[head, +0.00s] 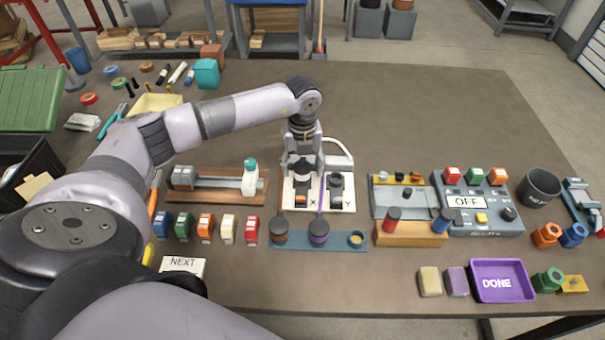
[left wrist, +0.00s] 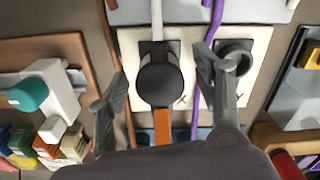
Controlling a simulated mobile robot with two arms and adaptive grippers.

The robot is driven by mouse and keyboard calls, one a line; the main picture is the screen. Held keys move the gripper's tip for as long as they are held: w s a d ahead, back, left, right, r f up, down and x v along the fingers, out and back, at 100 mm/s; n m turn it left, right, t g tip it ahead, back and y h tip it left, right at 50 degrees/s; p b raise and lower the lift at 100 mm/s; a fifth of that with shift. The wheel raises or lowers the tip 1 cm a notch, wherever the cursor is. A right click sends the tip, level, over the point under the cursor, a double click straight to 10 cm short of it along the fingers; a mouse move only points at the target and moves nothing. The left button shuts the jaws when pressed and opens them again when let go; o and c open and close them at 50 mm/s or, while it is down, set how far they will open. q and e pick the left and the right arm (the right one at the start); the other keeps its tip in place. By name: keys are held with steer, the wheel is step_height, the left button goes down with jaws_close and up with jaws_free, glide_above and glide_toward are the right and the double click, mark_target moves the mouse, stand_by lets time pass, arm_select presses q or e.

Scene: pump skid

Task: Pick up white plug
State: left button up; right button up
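A white board with two dark sockets (head: 345,205) lies mid-table. In the left wrist view, a dark round plug body (left wrist: 163,82) with a white cable (left wrist: 156,22) stands over the left socket; I take it for the white plug. My left gripper (head: 302,178) is directly above it, pointing down. Its fingers are apart on either side of the plug body in the left wrist view (left wrist: 160,78), with no clear contact. In the head view, the gripper hides most of the plug. The right socket (left wrist: 237,55) looks empty. My right gripper is not in view.
A blue rack (head: 337,247) in front holds a brown plug (head: 280,230) and a purple plug (head: 318,232). A purple cable (left wrist: 213,25) runs close to the right finger. A rail fixture (head: 215,185) lies left; a control box (head: 480,205) stands right.

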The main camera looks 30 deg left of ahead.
mark_target(302, 165)
arm_select(q)
steer(key=c, duration=1.3)
steer(key=shift+r, duration=0.15)
steer(key=shift+c, duration=0.2)
step_height(302, 165, up, 20)
steer(key=b, duration=0.3)
